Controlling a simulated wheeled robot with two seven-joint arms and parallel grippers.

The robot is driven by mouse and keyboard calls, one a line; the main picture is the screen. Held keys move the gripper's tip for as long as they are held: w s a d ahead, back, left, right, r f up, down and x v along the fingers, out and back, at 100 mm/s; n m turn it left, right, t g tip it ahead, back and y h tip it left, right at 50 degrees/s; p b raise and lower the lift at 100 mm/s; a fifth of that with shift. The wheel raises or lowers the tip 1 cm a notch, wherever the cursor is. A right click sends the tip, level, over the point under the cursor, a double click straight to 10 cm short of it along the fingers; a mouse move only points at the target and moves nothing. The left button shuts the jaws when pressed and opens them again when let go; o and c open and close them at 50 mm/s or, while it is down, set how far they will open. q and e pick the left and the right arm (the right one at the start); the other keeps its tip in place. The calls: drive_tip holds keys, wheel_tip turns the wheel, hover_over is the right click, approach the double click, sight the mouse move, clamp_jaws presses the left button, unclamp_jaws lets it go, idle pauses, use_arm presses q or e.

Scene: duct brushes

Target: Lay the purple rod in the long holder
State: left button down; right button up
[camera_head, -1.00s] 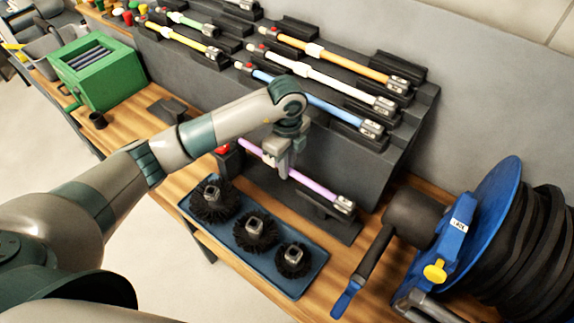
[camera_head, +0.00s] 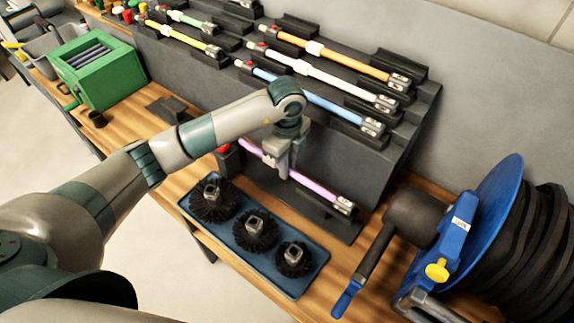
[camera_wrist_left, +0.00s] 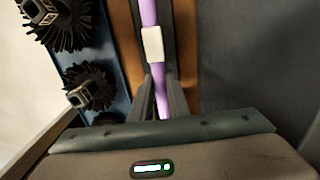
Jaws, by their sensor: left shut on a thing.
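The purple rod (camera_head: 313,187) lies level, low in front of the dark stepped rack, with a white collar near its middle and a grey metal socket (camera_head: 344,204) at its right end. My left gripper (camera_head: 283,170) is shut on the purple rod near that collar. In the left wrist view the rod (camera_wrist_left: 148,14) passes between the two fingers (camera_wrist_left: 160,95). The long dark holder (camera_head: 338,224) is below the rod on the bench. Whether the rod touches its bottom cannot be told. My right gripper is not in view.
A blue tray (camera_head: 284,283) with three black round brushes (camera_head: 255,231) is in front of the holder. The rack (camera_head: 360,165) behind carries several coloured rods. A blue hose reel (camera_head: 480,230) stands at right, a green box (camera_head: 97,72) at left.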

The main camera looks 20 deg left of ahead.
use_arm(q)
drive_tip(key=shift+f+b, duration=0.3)
drive_tip(key=shift+f, duration=0.25)
drive_tip(key=c, duration=1.6)
unclamp_jaws()
drive_tip(key=shift+r, duration=0.1)
drive_tip(key=shift+r, duration=0.45)
drive_tip(key=shift+r+b, duration=1.65)
drive_tip(key=shift+r, duration=6.5)
